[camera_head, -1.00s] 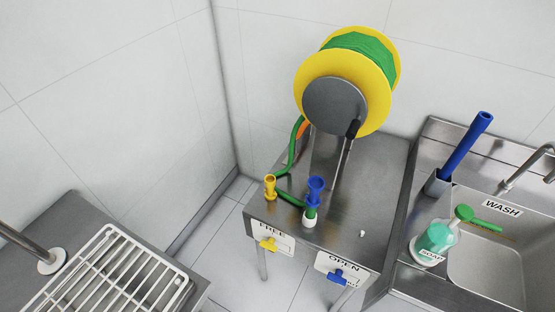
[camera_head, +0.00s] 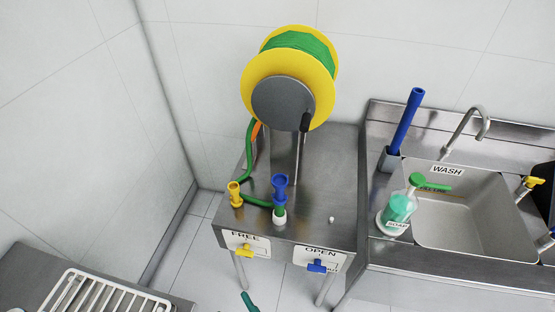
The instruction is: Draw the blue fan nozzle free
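The blue fan nozzle (camera_head: 280,187) stands upright near the front of the steel reel table (camera_head: 325,187). It sits above a white collar (camera_head: 279,215), with a short green section between them. A yellow nozzle (camera_head: 235,193) stands to its left, and the green hose (camera_head: 248,150) runs down from the reel to this area. How the blue nozzle is fastened is too small to tell.
A yellow reel (camera_head: 322,85) of green hose stands behind the nozzles. Below the table front are a yellow handle (camera_head: 243,251) marked FREE and a blue handle (camera_head: 317,266) marked OPEN. The sink (camera_head: 460,215) and soap bottle (camera_head: 398,209) are right; a white rack (camera_head: 95,295) is lower left.

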